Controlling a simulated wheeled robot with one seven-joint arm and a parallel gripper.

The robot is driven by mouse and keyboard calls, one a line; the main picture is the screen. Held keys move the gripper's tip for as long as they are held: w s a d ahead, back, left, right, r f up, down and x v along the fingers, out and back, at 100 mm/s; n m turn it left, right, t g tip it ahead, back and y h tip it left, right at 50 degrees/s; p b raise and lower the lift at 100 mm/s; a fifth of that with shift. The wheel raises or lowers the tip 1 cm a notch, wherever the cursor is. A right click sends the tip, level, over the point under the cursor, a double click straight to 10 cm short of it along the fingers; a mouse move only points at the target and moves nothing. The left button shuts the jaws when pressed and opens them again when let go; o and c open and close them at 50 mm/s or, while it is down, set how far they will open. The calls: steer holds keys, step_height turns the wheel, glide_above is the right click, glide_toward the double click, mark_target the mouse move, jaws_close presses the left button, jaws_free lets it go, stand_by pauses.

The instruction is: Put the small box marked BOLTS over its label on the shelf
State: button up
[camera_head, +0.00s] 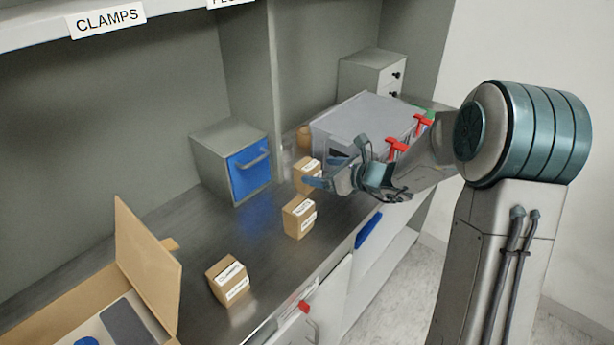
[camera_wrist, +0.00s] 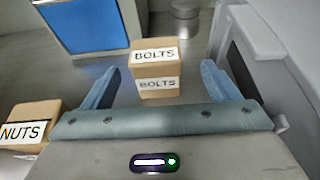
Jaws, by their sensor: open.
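The small cardboard box marked BOLTS (camera_wrist: 155,70) stands on the worktop, with white BOLTS labels on its top and front. In the wrist view it is straight ahead, between the lines of the two blue fingers. In the head view the same box seems to be the farthest small one (camera_head: 304,177), partly behind my gripper (camera_head: 328,172). My gripper (camera_wrist: 160,80) is open and empty, just short of the box. The shelf edge (camera_head: 40,38) at top left bears a CLAMPS label and another that is cut off. No BOLTS shelf label shows.
A NUTS box (camera_wrist: 28,125) is close left of my gripper; another small box (camera_head: 228,280) stands nearer. A blue-fronted cabinet (camera_head: 248,170) is behind. A grey case (camera_head: 365,120) with red latches stands close right. An open carton (camera_head: 148,265) is at lower left.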

mark_target(315, 171)
steer(key=x, duration=0.5)
steer(key=shift+a+f, duration=0.25)
steer(key=shift+a, duration=0.15)
steer(key=c, duration=1.3)
